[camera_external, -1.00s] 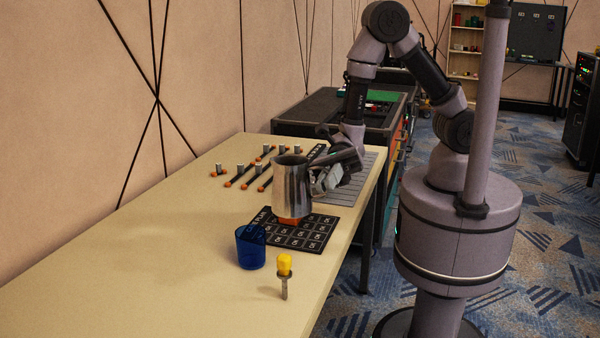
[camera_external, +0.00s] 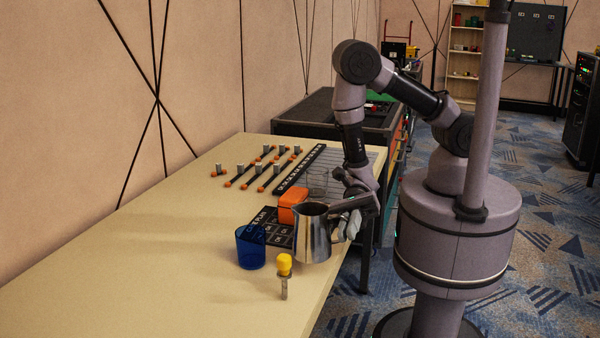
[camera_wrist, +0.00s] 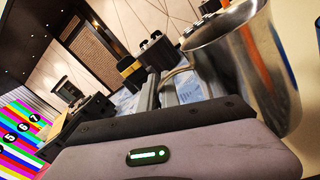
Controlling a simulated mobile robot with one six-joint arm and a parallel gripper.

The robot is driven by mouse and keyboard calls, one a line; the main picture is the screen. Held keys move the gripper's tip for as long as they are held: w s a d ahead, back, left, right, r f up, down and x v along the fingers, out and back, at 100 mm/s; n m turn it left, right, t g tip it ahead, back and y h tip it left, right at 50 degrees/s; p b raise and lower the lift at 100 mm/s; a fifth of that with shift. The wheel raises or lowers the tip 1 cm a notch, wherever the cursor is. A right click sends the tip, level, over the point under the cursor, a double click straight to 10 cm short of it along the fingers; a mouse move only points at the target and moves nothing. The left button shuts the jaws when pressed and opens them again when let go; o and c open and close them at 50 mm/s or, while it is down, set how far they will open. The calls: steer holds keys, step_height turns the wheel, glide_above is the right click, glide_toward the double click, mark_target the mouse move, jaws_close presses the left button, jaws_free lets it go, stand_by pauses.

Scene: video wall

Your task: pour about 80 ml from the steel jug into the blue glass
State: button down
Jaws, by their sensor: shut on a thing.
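The steel jug (camera_external: 312,236) is upright near the right edge of the table, to the right of the blue glass. My gripper (camera_external: 350,212) is shut on the jug's handle side. In the wrist view the jug (camera_wrist: 250,70) fills the right part, next to my gripper (camera_wrist: 178,92); its contents do not show. The blue glass (camera_external: 250,247) stands upright on the table, apart from the jug. Whether the jug touches the table is hard to tell.
A yellow-topped tool (camera_external: 285,275) stands in front of the jug and glass. An orange box (camera_external: 292,206) is behind the jug by a black printed mat (camera_external: 268,222). Several orange-tipped rods (camera_external: 260,172) lie further back. The table's left front is clear.

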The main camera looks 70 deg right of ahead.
step_height(320, 180, down, 3)
steer(key=shift+f, duration=0.1)
steer(key=shift+w+r, duration=0.1)
steer(key=shift+r, duration=0.1)
steer(key=w+r+m+p, duration=0.6)
steer(key=r+m, duration=0.1)
steer(key=w+a+r+m+p, duration=0.1)
steer(key=w+r+m+p, duration=0.2)
steer(key=shift+w+a+r+p, duration=0.1)
steer(key=shift+w+r+p, duration=0.2)
steer(key=shift+r, duration=0.1)
steer(key=shift+w+f+m, duration=0.2)
steer(key=shift+w+m, duration=0.05)
steer(key=shift+m, duration=0.35)
steer(key=shift+w+a+m, duration=0.1)
steer(key=shift+w+m, duration=0.15)
steer(key=shift+m, duration=0.05)
steer(key=shift+w, duration=0.15)
